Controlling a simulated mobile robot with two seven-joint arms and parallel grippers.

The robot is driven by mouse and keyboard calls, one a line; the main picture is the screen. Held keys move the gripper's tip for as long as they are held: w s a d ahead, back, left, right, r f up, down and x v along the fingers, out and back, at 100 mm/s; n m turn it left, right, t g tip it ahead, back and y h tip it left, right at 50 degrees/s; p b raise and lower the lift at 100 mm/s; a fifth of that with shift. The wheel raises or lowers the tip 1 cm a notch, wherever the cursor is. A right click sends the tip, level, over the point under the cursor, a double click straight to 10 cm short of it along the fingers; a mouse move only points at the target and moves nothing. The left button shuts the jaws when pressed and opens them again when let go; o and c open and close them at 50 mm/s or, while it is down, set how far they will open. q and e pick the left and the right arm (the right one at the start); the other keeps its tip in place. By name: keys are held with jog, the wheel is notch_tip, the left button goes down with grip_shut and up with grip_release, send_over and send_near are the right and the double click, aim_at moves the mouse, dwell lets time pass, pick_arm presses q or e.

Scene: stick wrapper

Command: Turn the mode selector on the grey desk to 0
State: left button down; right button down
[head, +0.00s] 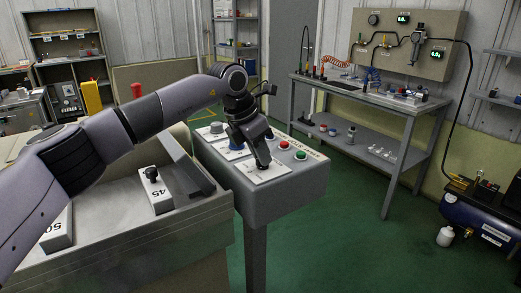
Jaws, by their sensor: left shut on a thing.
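The grey desk (258,203) is a box-shaped control console on a post, near the middle of the head view. My left gripper (262,164) points down onto a white dial plate (273,175) at the desk's near side. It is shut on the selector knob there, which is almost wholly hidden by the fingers. The knob's pointer and the marks on the plate are too small or covered to read. My right gripper is not in view.
A grey machine with a black-knobbed block (153,190) marked 45 stands close on the left. Green floor is free to the right.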

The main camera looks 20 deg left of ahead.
pick_arm(q)
jog(key=c, duration=1.1)
grip_release()
jog(key=shift+c, duration=0.2)
jog(key=v, duration=0.7)
jog(key=shift+b, duration=0.4)
jog(key=shift+r, duration=0.1)
